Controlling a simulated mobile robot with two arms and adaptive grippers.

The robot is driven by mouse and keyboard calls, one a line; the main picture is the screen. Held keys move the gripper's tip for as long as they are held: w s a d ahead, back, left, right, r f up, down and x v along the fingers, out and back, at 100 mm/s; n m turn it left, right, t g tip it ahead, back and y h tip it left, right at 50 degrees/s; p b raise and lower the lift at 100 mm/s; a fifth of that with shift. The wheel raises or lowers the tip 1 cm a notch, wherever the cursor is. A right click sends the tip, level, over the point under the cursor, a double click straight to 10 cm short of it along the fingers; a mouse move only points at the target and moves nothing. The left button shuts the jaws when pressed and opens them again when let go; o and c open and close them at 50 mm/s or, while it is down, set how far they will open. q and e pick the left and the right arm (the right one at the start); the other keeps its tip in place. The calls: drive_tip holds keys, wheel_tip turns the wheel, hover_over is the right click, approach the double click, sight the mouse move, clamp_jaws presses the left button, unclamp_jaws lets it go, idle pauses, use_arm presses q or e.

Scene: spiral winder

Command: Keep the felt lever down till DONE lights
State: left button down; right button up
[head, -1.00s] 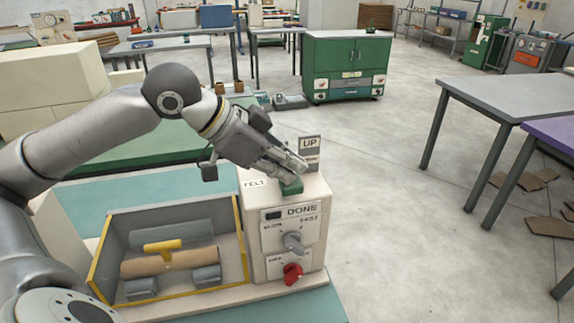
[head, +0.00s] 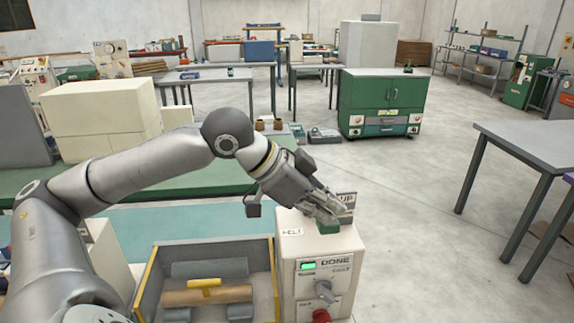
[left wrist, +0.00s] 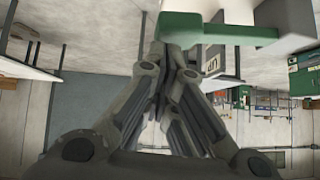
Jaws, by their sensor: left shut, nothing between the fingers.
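The winder's cream control box (head: 290,258) stands in the lower middle of the head view, with a FELT label on its top. The green felt lever (head: 328,226) is on top, beside the UP plate (head: 347,200). My left gripper (head: 338,210) is shut and empty, with its fingertips at the lever; contact is hard to tell. In the left wrist view the green lever (left wrist: 215,32) lies just past the fingertips. The DONE lamp (head: 308,267) glows green. My right gripper is not in view.
A yellow-edged tray (head: 150,285) left of the box holds a brown roll (head: 190,297) with a yellow handle. A grey knob (head: 324,291) and a red knob (head: 321,316) are on the box front. Open floor lies to the right.

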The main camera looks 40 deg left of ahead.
use_arm(q)
drive_tip(key=b+v, duration=0.6)
drive_tip(key=v, duration=0.4)
drive_tip(key=shift+f, duration=0.15)
idle(0.4)
